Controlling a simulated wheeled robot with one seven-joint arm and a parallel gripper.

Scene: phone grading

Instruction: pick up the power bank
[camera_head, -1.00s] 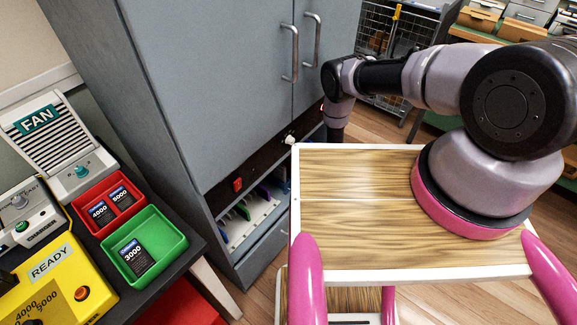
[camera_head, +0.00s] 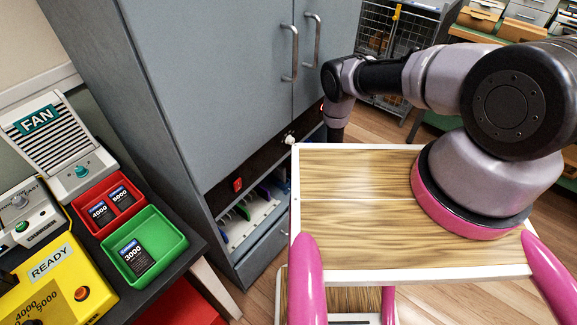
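No object is clearly recognisable as a power bank. In the head view, a green tray (camera_head: 176,240) on the left table holds a black piece marked 3000 (camera_head: 136,257). A red tray (camera_head: 84,190) behind it holds two black pieces marked 4000 (camera_head: 98,212) and 5000 (camera_head: 122,197). I cannot tell whether these are power banks or labels. Slim coloured items (camera_head: 264,192) stand in a white slotted rack low in the grey cabinet. My arm reaches forward and bends down beside the cabinet. My gripper is hidden below, behind my wooden top.
A grey cabinet (camera_head: 215,80) with shut upper doors stands ahead. A fan unit (camera_head: 50,140) and a yellow READY box (camera_head: 60,280) share the left table. A wire cage (camera_head: 385,50) stands at the back right.

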